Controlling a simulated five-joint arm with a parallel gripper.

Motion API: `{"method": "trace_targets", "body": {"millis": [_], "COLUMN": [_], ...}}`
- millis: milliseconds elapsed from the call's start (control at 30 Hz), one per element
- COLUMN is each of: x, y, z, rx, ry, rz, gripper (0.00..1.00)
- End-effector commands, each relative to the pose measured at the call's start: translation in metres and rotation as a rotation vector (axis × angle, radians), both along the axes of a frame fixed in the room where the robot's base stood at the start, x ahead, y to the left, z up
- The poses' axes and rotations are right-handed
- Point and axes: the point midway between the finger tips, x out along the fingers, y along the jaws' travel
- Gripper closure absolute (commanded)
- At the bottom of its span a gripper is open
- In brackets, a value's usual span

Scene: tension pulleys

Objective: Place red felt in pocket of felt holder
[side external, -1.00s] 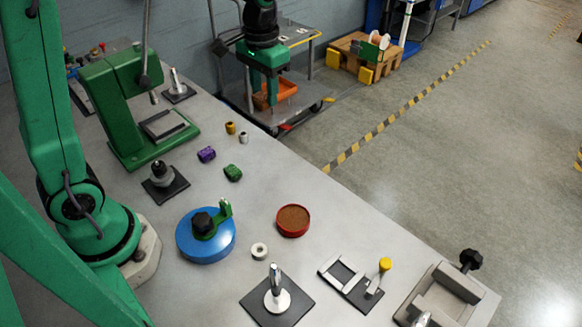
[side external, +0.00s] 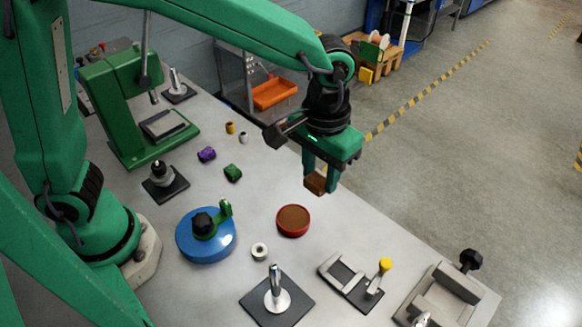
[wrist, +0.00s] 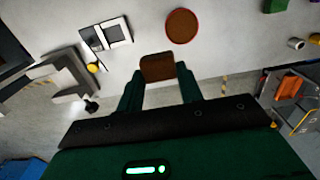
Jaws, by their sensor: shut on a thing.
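My gripper (side external: 320,177) is shut on a small reddish-brown block, which I take as the red felt (side external: 315,184). It hangs above the bench near its far right edge, behind and right of the red round dish. In the wrist view the felt (wrist: 157,66) sits between my two fingertips (wrist: 158,76). The felt holder appears to be the grey fixture (side external: 343,269) with a rectangular pocket and a yellow knob (side external: 385,265), front right on the bench. It also shows in the wrist view (wrist: 107,35), left of the felt. The pocket looks empty.
The red dish (side external: 293,220) with brown contents stands near the holder. A grey clamp fixture (side external: 445,295) lies right of it. A black plate with an upright post (side external: 277,290) and a blue disc fixture (side external: 206,240) stand left. Free bench lies between the dish and the holder.

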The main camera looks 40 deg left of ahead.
Motion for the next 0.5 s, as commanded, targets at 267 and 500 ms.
{"method": "trace_targets", "body": {"millis": [267, 500], "x": [-0.050, -0.098], "y": [-0.058, -0.097], "z": [-0.008, -0.015], "rx": [0.001, 0.001], "ry": [0.001, 0.001], "rz": [-0.008, -0.008], "gripper": [0.82, 0.82]}}
